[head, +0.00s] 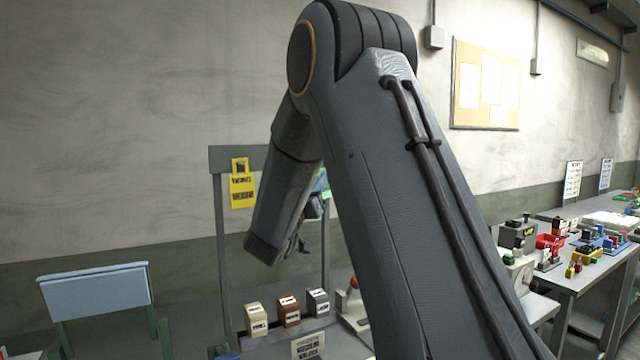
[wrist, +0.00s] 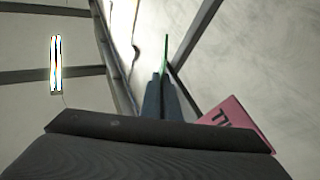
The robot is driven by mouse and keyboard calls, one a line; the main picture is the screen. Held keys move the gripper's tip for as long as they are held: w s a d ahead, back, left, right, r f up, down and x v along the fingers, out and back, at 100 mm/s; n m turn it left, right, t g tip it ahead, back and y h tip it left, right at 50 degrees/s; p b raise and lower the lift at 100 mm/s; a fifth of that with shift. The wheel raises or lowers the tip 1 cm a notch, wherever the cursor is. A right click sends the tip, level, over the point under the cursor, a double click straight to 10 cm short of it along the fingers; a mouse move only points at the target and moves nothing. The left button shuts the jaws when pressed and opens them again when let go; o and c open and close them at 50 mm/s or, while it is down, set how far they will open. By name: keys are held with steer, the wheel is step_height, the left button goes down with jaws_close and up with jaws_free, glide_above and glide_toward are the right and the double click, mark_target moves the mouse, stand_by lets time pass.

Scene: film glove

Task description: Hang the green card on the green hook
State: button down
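In the wrist view, the green card (wrist: 166,52) shows edge-on as a thin green strip rising from between the fingertips of my gripper (wrist: 161,78). The fingers are closed together on it. In the head view, my arm covers most of my gripper, and a small green patch (head: 323,184) shows beside the forearm; I cannot tell whether it is card or hook. The green hook is not clearly visible in either view. A yellow card (head: 242,190) hangs at the left of the dark rack (head: 219,240). A pink card (wrist: 240,122) shows right of my fingers in the wrist view.
Beige, brown and grey blocks (head: 289,311) stand below the rack. A blue-topped stand (head: 96,291) is at lower left. A workbench (head: 570,280) with several coloured items runs along the right. My arm hides the rack's right part.

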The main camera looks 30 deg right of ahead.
stand_by(0.4)
steer(key=c, duration=1.9)
jaws_free()
steer(key=shift+c, duration=0.2)
steer(key=b+v, duration=0.3)
steer(key=v, duration=0.4)
steer(key=shift+s+a+f, duration=0.15)
steer(key=shift+s+a, duration=0.1)
steer(key=shift+a, duration=0.05)
